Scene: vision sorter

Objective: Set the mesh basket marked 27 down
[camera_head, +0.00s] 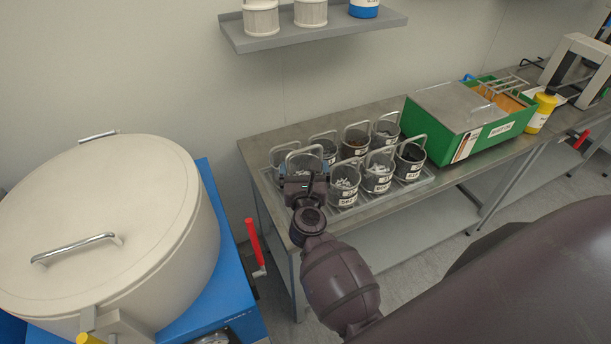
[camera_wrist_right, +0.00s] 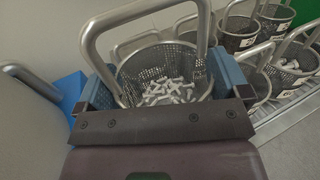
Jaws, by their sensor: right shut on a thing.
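A round mesh basket (camera_head: 305,161) with an upright metal loop handle is between the blue fingers of my right gripper (camera_head: 304,169), at the front left of the basket group. In the right wrist view the basket (camera_wrist_right: 135,68) holds small white pieces, and the fingers (camera_wrist_right: 165,82) press on its two sides. Its label is hidden, so I cannot read whether it is 27. I cannot tell whether its bottom touches the tray (camera_head: 390,198) or hangs just above it. My left gripper is out of view.
Several other mesh baskets (camera_head: 378,176) with handles and labels stand close to the right and behind, on the tray on a steel bench (camera_head: 262,147). A green box (camera_head: 505,130) stands farther right. A large white drum (camera_head: 110,215) is at left, and a shelf (camera_head: 310,37) hangs above.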

